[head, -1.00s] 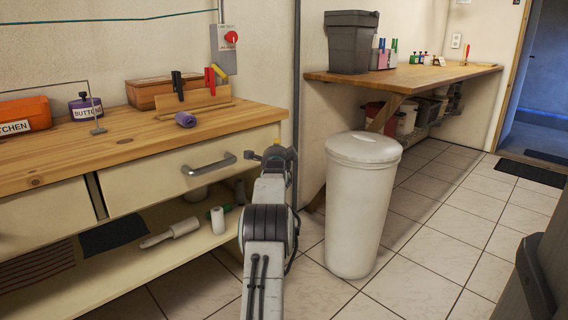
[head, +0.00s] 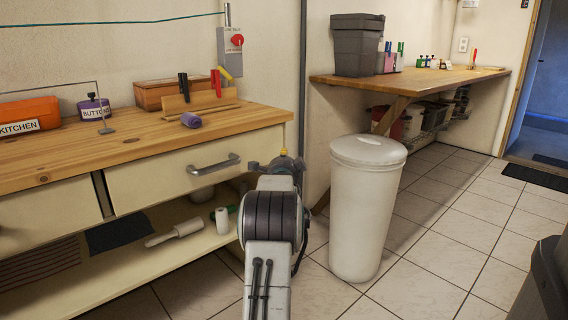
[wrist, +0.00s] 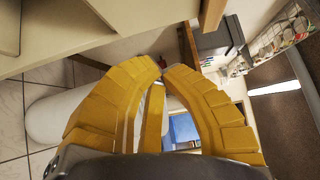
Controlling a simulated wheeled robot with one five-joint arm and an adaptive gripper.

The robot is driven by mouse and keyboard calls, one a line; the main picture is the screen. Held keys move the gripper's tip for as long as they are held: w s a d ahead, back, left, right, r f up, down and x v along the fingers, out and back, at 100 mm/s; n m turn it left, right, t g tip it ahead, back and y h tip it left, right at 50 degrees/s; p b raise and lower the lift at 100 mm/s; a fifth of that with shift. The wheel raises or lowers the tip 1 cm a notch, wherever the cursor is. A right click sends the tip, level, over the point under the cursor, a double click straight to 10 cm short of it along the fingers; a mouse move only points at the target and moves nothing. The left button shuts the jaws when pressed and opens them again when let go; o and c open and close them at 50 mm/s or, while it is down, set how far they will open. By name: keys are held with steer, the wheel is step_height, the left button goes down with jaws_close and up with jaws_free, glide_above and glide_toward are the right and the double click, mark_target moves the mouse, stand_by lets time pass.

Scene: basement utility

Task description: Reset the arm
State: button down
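My arm (head: 270,225) rises from the bottom middle of the head view, in front of the workbench and left of the white bin. Its far end is foreshortened there, with only a small yellow bit of the gripper showing above the grey joint. In the wrist view my gripper (wrist: 162,67) has two yellow segmented fingers that curve inward and meet at the tips. Nothing shows held between them.
A white bin (head: 362,210) stands just right of my arm. The wooden workbench (head: 80,150) with a drawer is at left. A second bench (head: 440,82) runs along the back wall. Tiled floor (head: 435,250) is open at right. A dark object (head: 545,280) fills the lower right corner.

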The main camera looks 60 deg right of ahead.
steer(key=shift+v, duration=1.8)
steer(key=w+a+r+n+t+y+p, duration=0.1)
steer(key=w+a+r+n+y+p, duration=0.25)
steer(key=w+a+r+p, duration=0.35)
steer(key=w+a+r+n+y+p, duration=0.2)
steer(key=a+r+n+p, duration=0.15)
steer(key=a, duration=0.65)
steer(key=w+a+r+n+y+p, duration=0.1)
steer(key=a+r+n+y+p, duration=0.3)
steer(key=a, duration=0.5)
steer(key=w+a+r+n+y+p, duration=0.15)
steer(key=a+n+p, duration=0.35)
steer(key=a, duration=0.5)
steer(key=s+a+r+n+g+y+p, duration=0.2)
steer(key=s+a+r+n+p, duration=0.2)
steer(key=s+a+n+p, duration=0.3)
steer(key=s+a+r+n+g+y+p, duration=0.3)
steer(key=s+a+n+p, duration=0.4)
steer(key=a, duration=1.1)
steer(key=s+r+p, duration=0.1)
steer(key=s+p, duration=0.3)
steer(key=s, duration=0.3)
steer(key=shift+s+a+r+n, duration=0.3)
steer(key=shift+s+r+n, duration=0.05)
steer(key=shift+r+n, duration=0.05)
